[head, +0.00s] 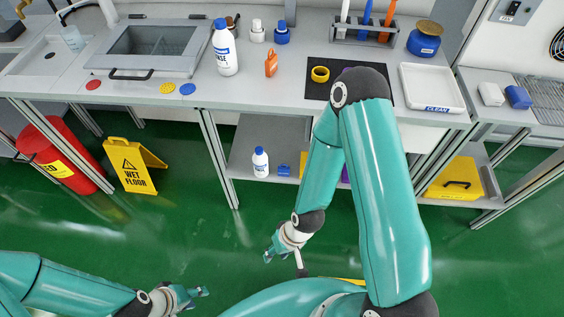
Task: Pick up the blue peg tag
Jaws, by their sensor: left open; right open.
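A small round blue disc (187,89), which looks like the blue peg tag, lies near the front edge of the grey bench (215,92). A yellow disc (167,88) is just left of it and a red disc (93,85) is further left. My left gripper (197,297) is open and empty at the bottom, over the green floor, well away from the disc. My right gripper (284,262) is open and empty over the floor in front of the bench. Both are apart from the bench.
A white bottle (226,50) with a blue cap stands behind and right of the blue disc. A lidded basin (150,50) is behind it. An orange bottle (271,63) stands further right. A wet-floor sign (130,167) and red bin (62,155) stand on the floor left.

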